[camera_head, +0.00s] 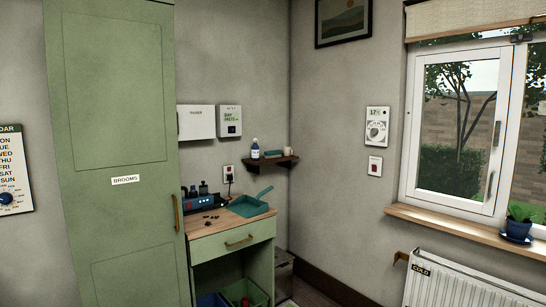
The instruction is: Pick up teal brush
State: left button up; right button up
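A teal dustpan-like item (247,208) with a flat pan and a handle angled up to the right lies on the wooden top of the low green cabinet (205,250). I cannot make out a separate teal brush on that top. A small teal item (273,154) lies on the corner wall shelf (284,161), too small to tell what it is. Neither of my grippers is in view.
Dark crumbs (211,218) and a dark blue device (204,202) share the cabinet top. Blue and green bins (240,290) sit in its open lower part. A tall green cupboard (118,230) labelled BROOMS stands left; a radiator (465,283) is right, under the window.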

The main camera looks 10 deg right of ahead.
aim_at(273, 154)
jog(key=i+l+z, duration=0.25)
jog(key=i+l, duration=0.2)
jog(key=i, duration=0.5)
jog(key=i+l+z, duration=0.2)
jog(key=i, duration=0.8)
jog(key=i+l+z, duration=0.25)
jog(key=i, duration=0.75)
jog(key=j, duration=0.1)
